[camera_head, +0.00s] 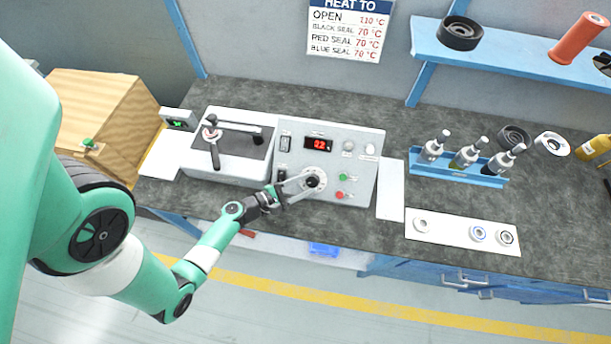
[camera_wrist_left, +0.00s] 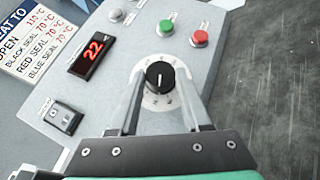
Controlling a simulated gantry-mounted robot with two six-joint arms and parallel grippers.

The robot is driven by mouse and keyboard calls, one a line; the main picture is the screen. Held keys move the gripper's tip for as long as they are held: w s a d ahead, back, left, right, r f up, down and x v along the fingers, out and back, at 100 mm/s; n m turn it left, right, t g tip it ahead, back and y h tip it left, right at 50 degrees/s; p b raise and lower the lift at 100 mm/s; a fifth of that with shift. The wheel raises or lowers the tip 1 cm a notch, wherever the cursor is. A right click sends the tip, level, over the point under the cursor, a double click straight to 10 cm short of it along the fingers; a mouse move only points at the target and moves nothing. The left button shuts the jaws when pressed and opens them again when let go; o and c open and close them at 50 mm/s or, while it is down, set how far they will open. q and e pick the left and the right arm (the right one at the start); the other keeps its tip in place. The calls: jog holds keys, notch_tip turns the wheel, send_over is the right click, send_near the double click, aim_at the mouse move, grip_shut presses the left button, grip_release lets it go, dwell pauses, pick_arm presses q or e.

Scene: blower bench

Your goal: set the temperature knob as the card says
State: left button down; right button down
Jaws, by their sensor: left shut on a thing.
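The temperature knob (camera_wrist_left: 160,77) is black with a white pointer line and sits on a pale numbered dial on the grey control panel (camera_head: 365,145). My left gripper (camera_head: 308,181) has its two fingers on either side of the knob and is shut on it. The knob also shows in the head view (camera_head: 312,181). The red display (camera_head: 319,143) above it reads about 22 in the left wrist view (camera_wrist_left: 93,48). The card (camera_head: 349,30) on the wall says HEAT TO: open 110 °C, black seal 70 °C, red seal 70 °C, blue seal 70 °C. My right gripper does not show.
Green (camera_head: 343,177) and red (camera_head: 340,195) buttons sit close right of the knob. A heater unit (camera_head: 228,165) stands left of the panel. A blue rack (camera_head: 457,176) of bottles and a white strip (camera_head: 450,230) with rings lie to the right.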

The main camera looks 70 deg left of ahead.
pick_arm(q)
jog(key=shift+a+r+m+h+p, duration=0.1)
jog(key=shift+r+m+h+p, duration=0.1)
jog(key=shift+m+h+p, duration=0.65)
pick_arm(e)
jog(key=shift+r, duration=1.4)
pick_arm(q)
jog(key=shift+f, duration=0.1)
jog(key=shift+c, duration=1.8)
grip_release()
